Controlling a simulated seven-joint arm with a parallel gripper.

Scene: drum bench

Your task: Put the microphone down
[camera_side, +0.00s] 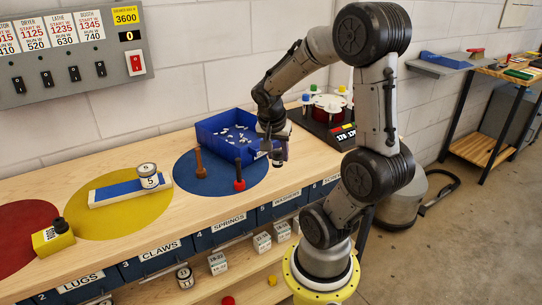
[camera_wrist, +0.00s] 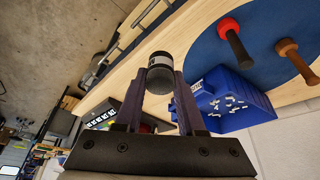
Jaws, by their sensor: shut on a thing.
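The microphone (camera_wrist: 160,74), a short dark cylinder with a grey band near its rounded end, is between the fingers of my gripper (camera_wrist: 163,94) in the wrist view. My gripper (camera_side: 277,158) is shut on it, above the bench's front edge in the side view, to the right of the blue disc (camera_side: 217,187). In the side view the microphone is mostly hidden by the fingers and too small to make out. The wooden bench (camera_side: 120,158) is below and to the left.
A red-and-black handled piece (camera_side: 239,180) and a brown wooden piece (camera_side: 199,163) stand on the blue disc. A can (camera_side: 148,176) sits on a blue-topped block (camera_side: 115,192). Bare wood separates the discs.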

